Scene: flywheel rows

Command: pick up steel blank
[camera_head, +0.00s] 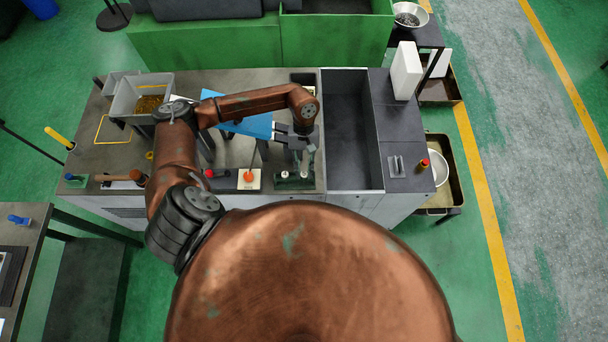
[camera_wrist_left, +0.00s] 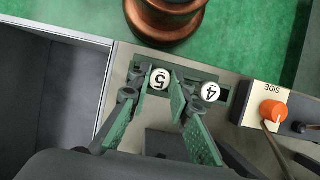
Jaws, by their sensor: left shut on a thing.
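My left gripper (camera_head: 295,160) reaches down over a green rack (camera_head: 295,184) at the front of the workbench. In the left wrist view, its two green fingers (camera_wrist_left: 160,84) close around a steel blank with a white top marked 5 (camera_wrist_left: 160,78). The fingers hide most of its body. I cannot tell whether the held blank is clear of the rack. My right gripper is in neither view.
A block with an orange knob (camera_head: 249,177), labelled SIDE in the wrist view, stands left of the rack. An empty dark bin (camera_head: 347,130) lies to the right. A blue object (camera_head: 240,122) and a grey tray (camera_head: 128,98) are further left.

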